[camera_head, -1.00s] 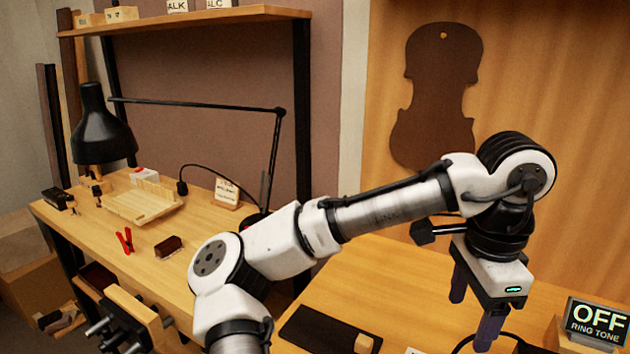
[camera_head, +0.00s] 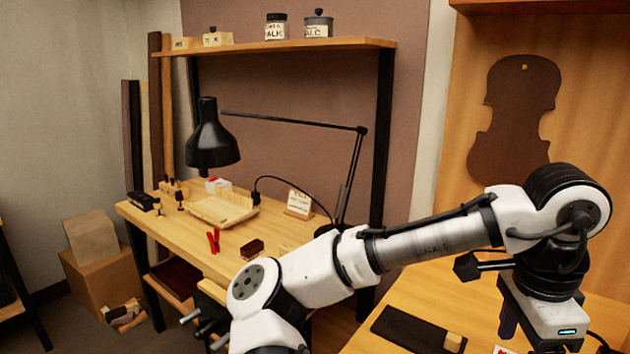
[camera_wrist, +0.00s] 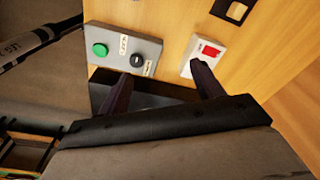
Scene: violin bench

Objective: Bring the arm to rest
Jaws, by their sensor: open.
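My gripper (camera_wrist: 160,82) shows in the wrist view with its two dark fingers apart and nothing between them. A grey control box (camera_wrist: 122,50) with a green button and a black knob lies beyond the left finger. A white switch plate (camera_wrist: 208,54) with a red rocker is beyond the right finger. I cannot tell whether the fingers touch either one. In the head view my arm reaches right across the picture, elbow bent and wrist pointing down over the near bench.
The wooden workbench (camera_head: 150,208) at the left holds a tray (camera_head: 222,208), a red clamp (camera_head: 214,240) and a black lamp (camera_head: 210,145). A dark mat (camera_head: 405,328) with a small wooden block (camera_head: 453,342) lies by my wrist. A violin-shaped template (camera_head: 518,115) hangs behind. Cardboard boxes (camera_head: 98,270) stand on the floor at left.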

